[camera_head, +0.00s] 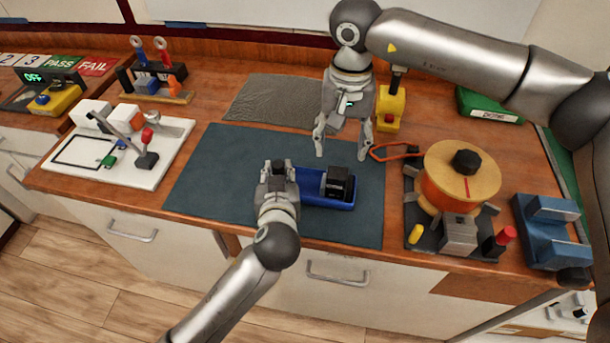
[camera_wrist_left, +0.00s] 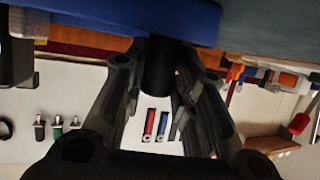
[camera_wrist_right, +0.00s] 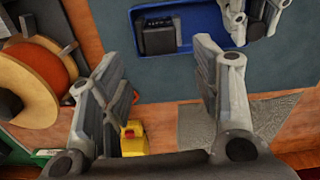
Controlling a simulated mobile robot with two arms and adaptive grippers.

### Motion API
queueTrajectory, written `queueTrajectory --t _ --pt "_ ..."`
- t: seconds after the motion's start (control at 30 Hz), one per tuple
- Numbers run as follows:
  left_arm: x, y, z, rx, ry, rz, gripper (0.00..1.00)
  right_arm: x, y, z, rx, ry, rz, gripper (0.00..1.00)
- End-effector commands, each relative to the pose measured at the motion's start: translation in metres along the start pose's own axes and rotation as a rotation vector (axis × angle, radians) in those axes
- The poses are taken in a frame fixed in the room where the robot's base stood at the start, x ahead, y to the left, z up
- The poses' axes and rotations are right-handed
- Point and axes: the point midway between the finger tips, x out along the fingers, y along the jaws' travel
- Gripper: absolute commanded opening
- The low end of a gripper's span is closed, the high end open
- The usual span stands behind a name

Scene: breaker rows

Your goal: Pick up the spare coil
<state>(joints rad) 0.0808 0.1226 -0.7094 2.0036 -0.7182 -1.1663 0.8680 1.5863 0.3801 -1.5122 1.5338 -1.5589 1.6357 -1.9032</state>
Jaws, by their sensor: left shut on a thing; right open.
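A black block (camera_head: 337,184) with a small pale label sits at the right end of a blue tray (camera_head: 318,201) on the dark mat. It may be the spare coil, but I cannot tell for certain. My left gripper (camera_head: 278,170) is at the tray's left end, shut on a black post (camera_wrist_left: 158,70) that shows between its fingers in the left wrist view. My right gripper (camera_head: 342,150) is open and empty above the mat, behind the block. The right wrist view shows the block (camera_wrist_right: 158,38) beyond its open fingers (camera_wrist_right: 160,75).
A wooden spool with orange winding (camera_head: 462,178) stands in a fixture at right. A blue stand (camera_head: 552,228), a yellow device (camera_head: 390,108) and an orange-handled tool (camera_head: 395,150) are nearby. A white board (camera_head: 105,168) lies left. The mat's left part (camera_head: 215,180) is free.

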Motion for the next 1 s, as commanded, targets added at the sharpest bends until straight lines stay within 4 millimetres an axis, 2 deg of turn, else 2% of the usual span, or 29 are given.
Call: queueTrajectory --t 0.17,0.8,1.0 --pt "0.0 0.0 0.0 0.0 -0.001 0.0 0.0 -0.004 -0.001 0.001 0.21 0.0 0.0 0.61" --pt "0.0 0.0 0.001 0.0 -0.001 0.0 0.0 -0.027 -0.005 0.005 1.246 -0.001 0.001 0.61" --pt "0.0 0.0 0.001 0.0 -0.001 0.0 0.0 -0.032 -0.006 0.006 1.502 -0.001 0.0 0.61"
